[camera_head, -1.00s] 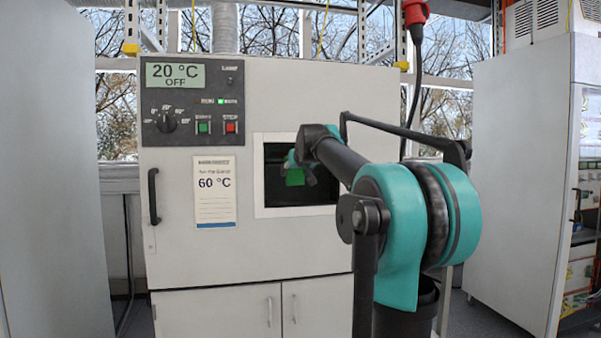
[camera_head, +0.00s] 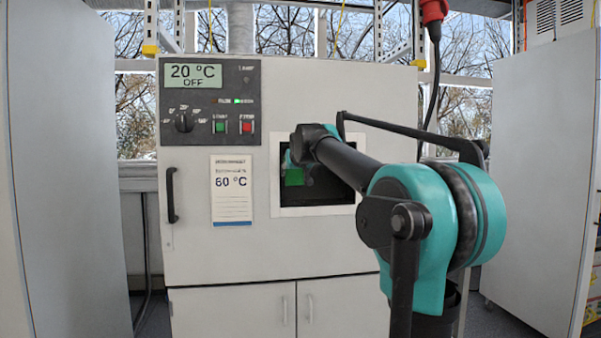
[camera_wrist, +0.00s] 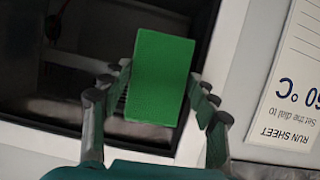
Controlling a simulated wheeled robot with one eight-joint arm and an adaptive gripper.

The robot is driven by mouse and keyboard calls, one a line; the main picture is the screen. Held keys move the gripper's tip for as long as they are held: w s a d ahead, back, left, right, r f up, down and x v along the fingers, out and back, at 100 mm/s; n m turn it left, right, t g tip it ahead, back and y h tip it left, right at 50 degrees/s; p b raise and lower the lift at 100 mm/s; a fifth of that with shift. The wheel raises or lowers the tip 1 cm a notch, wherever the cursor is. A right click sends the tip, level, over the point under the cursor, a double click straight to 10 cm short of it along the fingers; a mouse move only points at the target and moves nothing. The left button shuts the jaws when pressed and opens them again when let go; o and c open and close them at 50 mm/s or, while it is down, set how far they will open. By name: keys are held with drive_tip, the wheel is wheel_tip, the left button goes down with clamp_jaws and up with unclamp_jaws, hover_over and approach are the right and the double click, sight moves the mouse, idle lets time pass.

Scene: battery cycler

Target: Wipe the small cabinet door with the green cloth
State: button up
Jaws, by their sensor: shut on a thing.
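The green cloth (camera_head: 294,177) shows as a small flat rectangle in front of the dark window of the cabinet's upper door (camera_head: 195,258). My gripper (camera_wrist: 160,88) is shut on the cloth, which sits between its fingertips in the wrist view (camera_wrist: 160,70). Two smaller lower doors (camera_head: 235,312) with upright handles are below. I cannot tell whether the cloth touches the upper door.
The window (camera_head: 315,198) has a pale frame. A run sheet (camera_head: 231,190) reading 60 °C hangs to its left, beside a black handle (camera_head: 171,195). The control panel (camera_head: 210,100) above reads 20 °C OFF. Tall grey cabinets stand at left (camera_head: 60,170) and right (camera_head: 530,190).

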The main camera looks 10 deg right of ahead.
drive_tip(key=shift+a, duration=0.55)
drive_tip(key=shift+s, duration=3.05)
drive_tip(key=shift+s, duration=0.1)
drive_tip(key=shift+s, duration=1.4)
